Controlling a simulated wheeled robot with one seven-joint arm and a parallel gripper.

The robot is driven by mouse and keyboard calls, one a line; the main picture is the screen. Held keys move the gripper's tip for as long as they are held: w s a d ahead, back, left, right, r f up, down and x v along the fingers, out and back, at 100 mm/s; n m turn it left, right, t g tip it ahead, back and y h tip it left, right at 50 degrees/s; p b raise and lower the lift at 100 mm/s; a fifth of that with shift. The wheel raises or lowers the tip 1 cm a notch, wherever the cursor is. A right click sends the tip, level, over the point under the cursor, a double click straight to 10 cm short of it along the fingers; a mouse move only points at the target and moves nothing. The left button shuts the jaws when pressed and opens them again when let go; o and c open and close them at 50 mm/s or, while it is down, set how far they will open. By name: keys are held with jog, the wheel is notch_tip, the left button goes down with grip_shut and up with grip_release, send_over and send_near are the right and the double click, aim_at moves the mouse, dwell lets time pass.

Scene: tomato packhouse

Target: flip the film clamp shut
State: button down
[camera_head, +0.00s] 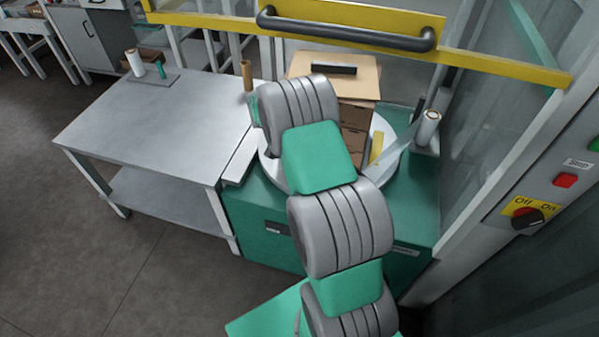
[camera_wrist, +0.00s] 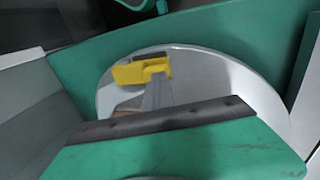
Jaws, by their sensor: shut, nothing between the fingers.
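The film clamp (camera_wrist: 140,70) shows yellow in the wrist view, over the pale round turntable (camera_wrist: 240,85). It also shows as a narrow yellow piece in the head view (camera_head: 377,148), right of the boxes. In the wrist view my gripper (camera_wrist: 157,92) reaches up from behind a dark-edged green part, its narrow grey end close below the clamp. The gripper is shut and holds nothing. I cannot tell whether it touches the clamp. In the head view my arm hides the gripper and part of the turntable.
Brown stacked boxes (camera_head: 355,125) stand on the turntable behind my arm. A film roll (camera_head: 428,127) stands at right. A yellow gate bar (camera_head: 480,65) crosses above. A grey table (camera_head: 160,125) is at left, mostly clear. A control panel post (camera_head: 525,190) is at right.

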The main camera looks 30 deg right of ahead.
jog(key=shift+f, duration=0.1)
jog(key=p+v, duration=0.3)
jog(key=v, duration=1)
jog(key=shift+w+a+r, duration=0.25)
jog(key=shift+w+a, duration=0.05)
jog(key=shift+w, duration=0.1)
